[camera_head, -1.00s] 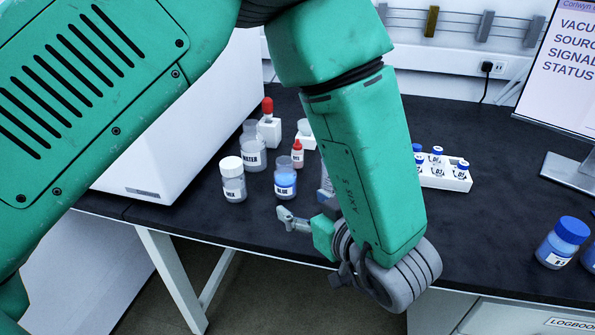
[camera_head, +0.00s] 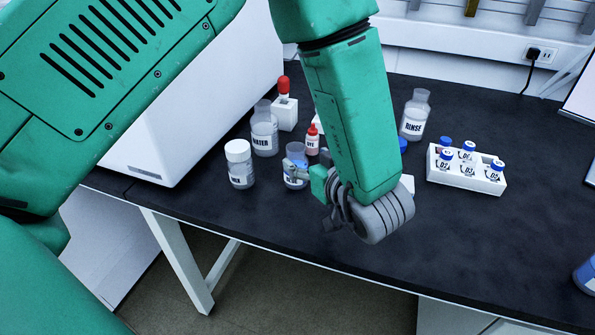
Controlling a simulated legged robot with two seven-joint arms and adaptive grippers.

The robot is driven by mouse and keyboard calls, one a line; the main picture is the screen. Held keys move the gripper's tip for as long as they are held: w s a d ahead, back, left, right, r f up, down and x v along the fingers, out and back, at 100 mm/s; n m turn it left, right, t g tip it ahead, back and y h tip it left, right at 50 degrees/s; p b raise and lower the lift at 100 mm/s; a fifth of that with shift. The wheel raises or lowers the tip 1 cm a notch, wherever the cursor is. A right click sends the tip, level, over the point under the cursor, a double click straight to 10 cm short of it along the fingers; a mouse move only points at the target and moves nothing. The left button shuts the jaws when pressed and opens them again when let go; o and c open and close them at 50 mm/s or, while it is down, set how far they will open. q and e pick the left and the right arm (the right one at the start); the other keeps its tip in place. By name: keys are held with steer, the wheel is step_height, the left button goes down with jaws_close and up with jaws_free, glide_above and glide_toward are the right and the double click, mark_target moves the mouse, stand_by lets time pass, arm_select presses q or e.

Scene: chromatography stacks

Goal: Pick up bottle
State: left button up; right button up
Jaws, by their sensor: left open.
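A white-capped bottle (camera_head: 240,165) stands just left. The clear WATER bottle (camera_head: 264,130) stands behind. A small red-capped dye bottle (camera_head: 312,140) is behind the blue one. The clear RINSE bottle (camera_head: 414,116) stands right of my forearm. My right gripper is not in view.
A white rack (camera_head: 466,175) of blue-capped vials sits on the right. A red-bulb dropper in a white block (camera_head: 285,108) stands behind the bottles. A large white instrument (camera_head: 190,100) is at left. Clear bench (camera_head: 450,240) lies at front right.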

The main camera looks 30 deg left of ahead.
mark_target(301, 154)
arm_select(q)
steer(key=b+x, duration=0.1)
steer(key=x, duration=0.4)
steer(key=shift+a, duration=0.2)
steer(key=shift+r, duration=0.1)
jaws_close()
steer(key=shift+r, duration=0.1)
